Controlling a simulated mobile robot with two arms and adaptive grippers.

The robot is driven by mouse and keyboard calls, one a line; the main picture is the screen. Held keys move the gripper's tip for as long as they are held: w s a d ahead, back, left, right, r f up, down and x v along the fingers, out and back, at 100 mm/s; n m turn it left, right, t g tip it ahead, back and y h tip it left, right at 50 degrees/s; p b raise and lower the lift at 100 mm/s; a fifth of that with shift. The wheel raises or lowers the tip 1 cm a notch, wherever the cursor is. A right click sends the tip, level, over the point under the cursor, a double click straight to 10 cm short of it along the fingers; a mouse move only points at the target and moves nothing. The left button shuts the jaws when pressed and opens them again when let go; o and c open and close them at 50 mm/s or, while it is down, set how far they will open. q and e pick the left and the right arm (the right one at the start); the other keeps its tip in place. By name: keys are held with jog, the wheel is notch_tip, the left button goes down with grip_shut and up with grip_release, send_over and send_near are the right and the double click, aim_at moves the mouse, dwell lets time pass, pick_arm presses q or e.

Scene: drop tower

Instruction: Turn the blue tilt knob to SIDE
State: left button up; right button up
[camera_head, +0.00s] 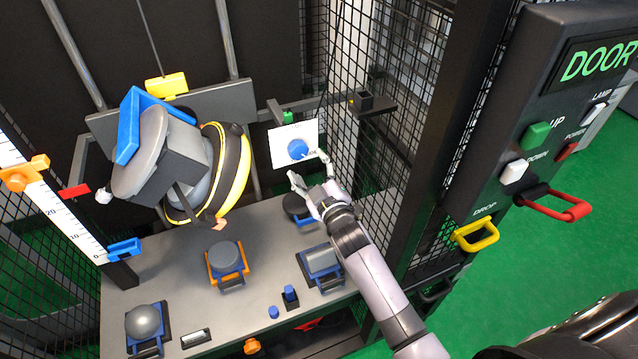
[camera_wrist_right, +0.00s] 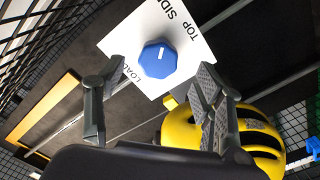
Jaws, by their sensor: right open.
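The blue tilt knob (camera_head: 298,149) sits on a white plate (camera_head: 280,158) at the back right of the rig. In the right wrist view the knob (camera_wrist_right: 158,62) is eight-sided with a short white mark, and the plate (camera_wrist_right: 190,58) reads LOAD, TOP and SIDE. My right gripper (camera_head: 310,168) is open in front of the knob. In the right wrist view its fingers (camera_wrist_right: 150,88) are spread wide, with the knob beyond and between them. They appear apart from it. My left gripper is not in view.
A grey, blue and yellow helmet assembly (camera_head: 160,160) hangs left of the knob. Below is a grey bench (camera_head: 180,270) with several anvils and holders. Mesh walls and a black post stand at right, beside a control panel (camera_head: 540,90) with red and yellow handles.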

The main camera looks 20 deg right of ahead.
jog(key=s, duration=0.7)
jog(key=shift+s+d, duration=0.15)
jog(key=shift+s, duration=0.1)
jog(key=s+f+m+g, duration=0.1)
jog(key=s+f+g, duration=0.3)
jog(key=f, duration=0.8)
jog(key=s+f+m+g, duration=0.1)
jog(key=s+f+g, duration=0.1)
jog(key=s+f, duration=0.75)
jog(key=s+f+m+g, duration=0.1)
jog(key=s+f+g, duration=0.2)
jog(key=f, duration=1.2)
jog(key=s+d+f+m+g, duration=0.1)
jog(key=s+f+g, duration=0.3)
jog(key=s, duration=1.1)
jog(key=s+d+f+m+g, duration=0.1)
jog(key=s+f+g, duration=0.3)
jog(key=s+f, duration=0.7)
jog(key=s+m, duration=0.1)
jog(key=s, duration=0.4)
jog(key=shift+s+d+f+h, duration=0.2)
jog(key=shift+d+h, duration=0.1)
jog(key=shift+d, duration=0.1)
jog(key=shift+c, duration=0.4)
